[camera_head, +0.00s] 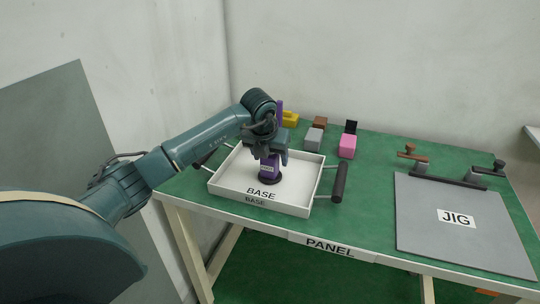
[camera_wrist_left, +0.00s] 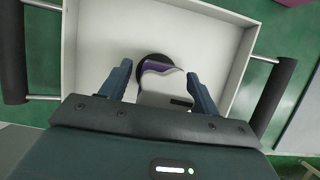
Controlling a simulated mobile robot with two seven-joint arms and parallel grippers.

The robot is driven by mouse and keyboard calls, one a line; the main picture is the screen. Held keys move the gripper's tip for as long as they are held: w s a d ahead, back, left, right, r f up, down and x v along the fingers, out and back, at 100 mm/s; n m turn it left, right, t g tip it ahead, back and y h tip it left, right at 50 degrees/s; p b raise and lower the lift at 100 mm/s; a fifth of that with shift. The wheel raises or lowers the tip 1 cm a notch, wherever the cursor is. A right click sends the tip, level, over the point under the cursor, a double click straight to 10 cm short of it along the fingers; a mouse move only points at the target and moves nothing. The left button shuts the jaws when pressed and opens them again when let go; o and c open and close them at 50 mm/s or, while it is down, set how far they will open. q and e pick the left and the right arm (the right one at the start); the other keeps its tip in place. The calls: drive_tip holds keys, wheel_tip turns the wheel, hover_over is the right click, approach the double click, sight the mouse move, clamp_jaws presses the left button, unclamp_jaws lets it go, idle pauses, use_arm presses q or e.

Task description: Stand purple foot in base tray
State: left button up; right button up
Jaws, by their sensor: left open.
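The purple foot (camera_head: 269,169) stands upright in the white base tray (camera_head: 292,209), near the tray's middle, on a round dark bottom. My left gripper (camera_head: 270,155) is just above and around its upper part, pointing down. In the left wrist view the two blue fingers (camera_wrist_left: 160,90) are apart on either side of the foot (camera_wrist_left: 163,68), with gaps between. The foot's pale label side faces the camera there. The tray's wall (camera_wrist_left: 240,70) shows around it. My right gripper is not in view.
Yellow, brown, grey and pink blocks (camera_head: 347,146) stand behind the tray on the green table (camera_head: 375,180). A grey jig board (camera_head: 440,240) lies at the right with dark brackets behind it. The tray has dark side handles (camera_head: 340,182). Green table between tray and jig is clear.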

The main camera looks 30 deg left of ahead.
use_arm(q)
drive_tip(key=v, duration=1.2)
drive_tip(key=s+d+f+m+g+h, duration=0.1)
drive_tip(key=s+d+f+m+h, duration=0.2)
drive_tip(key=d, duration=0.6)
drive_tip(key=s+d+f+g+h, duration=0.1)
drive_tip(key=s+d+f+h, duration=0.3)
drive_tip(key=d, duration=0.5)
drive_tip(key=s+d+r+n+h, duration=0.35)
drive_tip(key=s+d+h, duration=0.45)
drive_tip(key=d+h, duration=0.5)
drive_tip(key=a+f+n+t+y, duration=0.1)
drive_tip(key=a+n+t+y, duration=0.5)
drive_tip(key=n+t, duration=1.1)
drive_tip(key=s+a+f+n+g+y, duration=0.2)
drive_tip(key=s+f+n+g+y, duration=0.1)
drive_tip(key=f+n, duration=0.4)
drive_tip(key=s+a+f+n+g+y, duration=0.2)
drive_tip(key=s+f+n+g+y, duration=0.1)
drive_tip(key=s+f+n+y, duration=0.2)
wheel_tip(320, 180, down, 3)
drive_tip(key=shift+r+n+y+p, duration=0.1)
drive_tip(key=shift+n+y+p, duration=0.25)
drive_tip(key=shift+n, duration=0.6)
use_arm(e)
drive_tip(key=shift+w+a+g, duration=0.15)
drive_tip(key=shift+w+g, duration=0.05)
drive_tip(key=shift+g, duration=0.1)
